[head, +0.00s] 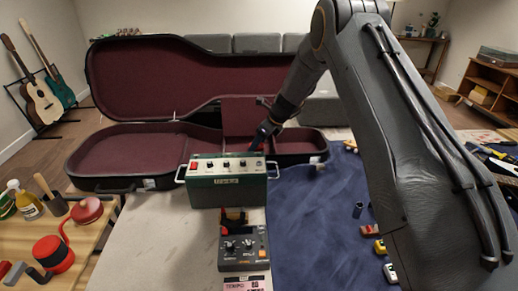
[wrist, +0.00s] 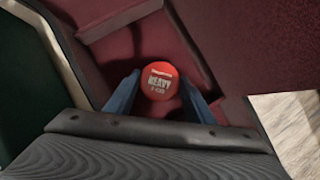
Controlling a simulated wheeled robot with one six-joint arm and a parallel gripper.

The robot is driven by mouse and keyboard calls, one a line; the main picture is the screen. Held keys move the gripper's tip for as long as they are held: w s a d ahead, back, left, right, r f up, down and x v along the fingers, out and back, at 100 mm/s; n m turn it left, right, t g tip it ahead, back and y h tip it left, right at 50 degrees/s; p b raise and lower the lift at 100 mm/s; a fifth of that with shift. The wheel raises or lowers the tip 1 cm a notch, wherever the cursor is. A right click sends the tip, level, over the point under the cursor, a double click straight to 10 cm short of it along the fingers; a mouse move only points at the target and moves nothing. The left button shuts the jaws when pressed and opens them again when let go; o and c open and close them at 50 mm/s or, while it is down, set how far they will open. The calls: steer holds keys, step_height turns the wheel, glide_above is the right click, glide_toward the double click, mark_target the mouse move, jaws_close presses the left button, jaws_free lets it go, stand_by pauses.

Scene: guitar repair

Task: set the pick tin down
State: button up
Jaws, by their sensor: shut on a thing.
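The pick tin (wrist: 160,81), round and red with white lettering on top, is between the two blue fingers of my gripper (wrist: 158,90) in the wrist view. The gripper is shut on it. Maroon lining of the open guitar case (head: 145,142) is beneath and around the tin; I cannot tell whether the tin touches it. In the head view my gripper (head: 264,134) is low over the case's middle, just behind the green amplifier box (head: 230,192). The tin is hidden there.
The green box stands close in front of my gripper, with a grey pedal (head: 243,249) nearer. A blue cloth (head: 315,220) with small items lies to the right. A wooden bench (head: 88,243) with red items and bottles is at the left. The raised case lid (head: 170,75) stands behind.

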mark_target(260, 147)
steer(key=shift+d+f, duration=0.1)
steer(key=shift+f, duration=1.35)
steer(key=o, duration=1)
steer(key=shift+f, duration=0.1)
steer(key=shift+r, duration=0.25)
steer(key=b+v, duration=0.1)
steer(key=v, duration=1)
steer(key=s+d+r+n+g+h, duration=0.1)
steer(key=s+d+n, duration=0.2)
steer(key=s+n, duration=0.5)
steer(key=s+d+r+n+g+h, duration=0.1)
steer(key=s+n, duration=0.8)
steer(key=s, duration=1.1)
steer(key=s+d+r+n+g+h, duration=0.1)
steer(key=s+d+n, duration=0.4)
steer(key=s, duration=0.9)
steer(key=shift+d+r+n+h, duration=0.2)
steer(key=shift+n+h, duration=0.25)
steer(key=shift+n, duration=0.45)
steer(key=shift+d+r+n+h, duration=0.15)
steer(key=shift+n+h, duration=0.3)
steer(key=shift+n, duration=0.45)
